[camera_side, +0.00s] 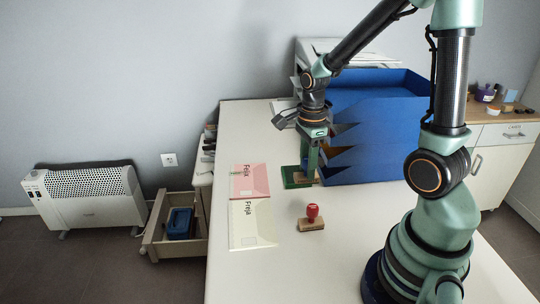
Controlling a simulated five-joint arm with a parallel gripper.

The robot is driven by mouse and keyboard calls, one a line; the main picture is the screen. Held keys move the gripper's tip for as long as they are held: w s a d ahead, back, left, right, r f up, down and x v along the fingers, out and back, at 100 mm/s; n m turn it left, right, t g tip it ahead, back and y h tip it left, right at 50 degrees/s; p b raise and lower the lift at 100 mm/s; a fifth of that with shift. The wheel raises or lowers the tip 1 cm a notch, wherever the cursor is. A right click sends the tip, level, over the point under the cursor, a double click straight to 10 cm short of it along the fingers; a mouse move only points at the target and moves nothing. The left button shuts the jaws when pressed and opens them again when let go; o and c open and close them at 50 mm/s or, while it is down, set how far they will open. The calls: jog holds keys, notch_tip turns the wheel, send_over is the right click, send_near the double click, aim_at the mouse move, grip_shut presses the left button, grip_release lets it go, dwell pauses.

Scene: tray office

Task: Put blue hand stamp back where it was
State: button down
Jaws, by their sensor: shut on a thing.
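My gripper (306,174) is low over the table, its fingers pointing down at a green block or pad (291,180) beside the blue tray stack. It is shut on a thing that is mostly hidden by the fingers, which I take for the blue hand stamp. A sliver of tan wood (318,181) shows at its lower right. The stamp's blue handle cannot be made out. I cannot tell whether it touches the green block. A red hand stamp (311,217) with a wooden base stands upright on the table, apart and nearer the camera.
The blue tray stack (375,125) stands close to the right of my gripper. A pink folder marked Felix (245,183) and a cream one marked Freja (250,224) lie to the left. An open drawer (160,245) holds a blue item. The front table is clear.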

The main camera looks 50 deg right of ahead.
jog(key=shift+f, duration=4.1)
jog(key=shift+f, duration=0.1)
jog(key=c, duration=0.5)
grip_release()
jog(key=shift+c, duration=0.2)
